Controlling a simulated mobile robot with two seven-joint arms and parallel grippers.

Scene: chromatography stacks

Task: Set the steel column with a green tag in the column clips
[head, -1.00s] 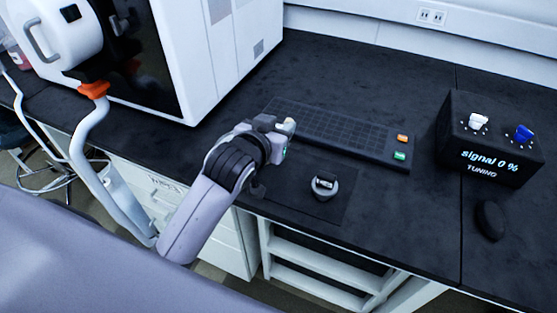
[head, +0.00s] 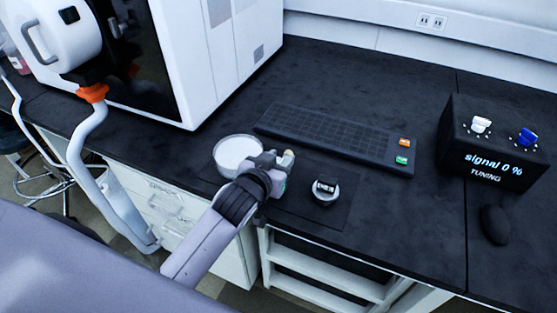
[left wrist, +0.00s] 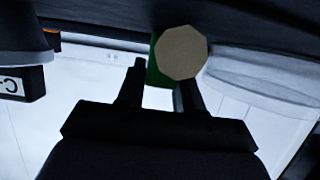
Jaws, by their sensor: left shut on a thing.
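My left gripper (head: 276,164) is low over the front of the black bench, left of a small round black piece with a pale rim. In the left wrist view its fingers (left wrist: 160,88) are shut on the column with a green tag. There the column shows nearly end-on, as a tan many-sided end (left wrist: 181,53) with a green patch (left wrist: 154,66) beside it. In the head view a tan tip (head: 288,157) sticks out at the gripper's far side. The steel body is mostly hidden. I cannot make out the column clips. My right gripper is out of view.
A white round dish (head: 237,140) stands just behind the left gripper. The round black piece (head: 325,191) sits on a dark mat (head: 338,214). Behind are a keyboard-like black panel (head: 330,135) and a white instrument (head: 230,55). A tuning box (head: 455,135) reading "signal 0 %" stands right.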

